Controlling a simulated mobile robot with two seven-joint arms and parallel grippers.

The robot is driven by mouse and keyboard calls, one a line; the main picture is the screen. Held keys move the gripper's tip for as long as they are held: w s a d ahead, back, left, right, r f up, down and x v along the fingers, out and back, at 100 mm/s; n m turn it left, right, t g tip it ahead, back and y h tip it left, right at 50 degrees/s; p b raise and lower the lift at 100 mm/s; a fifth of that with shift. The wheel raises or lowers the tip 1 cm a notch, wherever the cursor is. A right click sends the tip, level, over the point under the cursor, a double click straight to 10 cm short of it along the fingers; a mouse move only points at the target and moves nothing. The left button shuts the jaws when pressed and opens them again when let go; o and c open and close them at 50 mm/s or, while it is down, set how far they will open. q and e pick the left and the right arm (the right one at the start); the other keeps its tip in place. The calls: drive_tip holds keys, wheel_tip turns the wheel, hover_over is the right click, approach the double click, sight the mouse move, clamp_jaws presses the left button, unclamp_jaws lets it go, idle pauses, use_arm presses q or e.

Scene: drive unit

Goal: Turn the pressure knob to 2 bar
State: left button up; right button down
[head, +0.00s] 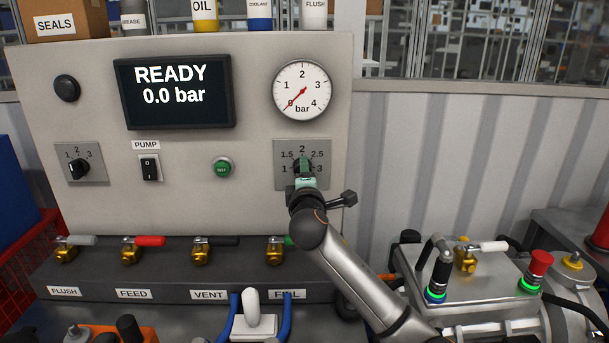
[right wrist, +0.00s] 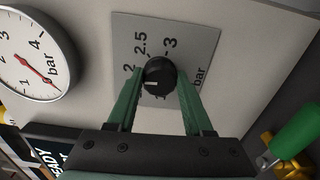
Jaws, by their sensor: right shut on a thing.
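The pressure knob (right wrist: 161,76) is a round black dial on a grey plate marked 1 to 3 bar, low right on the panel. In the head view the knob is mostly hidden behind my right gripper (head: 303,172). In the right wrist view the green fingers of my right gripper (right wrist: 159,80) stand on either side of the knob and are shut on it. The knob's white mark points lower left in that view; I cannot tell exactly which number it meets. The display (head: 174,92) reads READY, 0.0 bar. My left gripper is not in view.
The round gauge (head: 302,90), its red needle at 0, is above the knob. A green button (head: 222,168), the pump switch (head: 149,168) and a selector (head: 78,169) are to the left. Several brass valves line the ledge (head: 110,280) below, one close under my right gripper.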

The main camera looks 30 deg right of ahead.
drive_tip(key=shift+m, duration=0.3)
drive_tip(key=shift+c, duration=1.5)
unclamp_jaws()
drive_tip(key=b+v, duration=0.1)
drive_tip(key=v, duration=1.1)
drive_tip(key=shift+s, duration=0.35)
drive_tip(key=shift+a, duration=0.1)
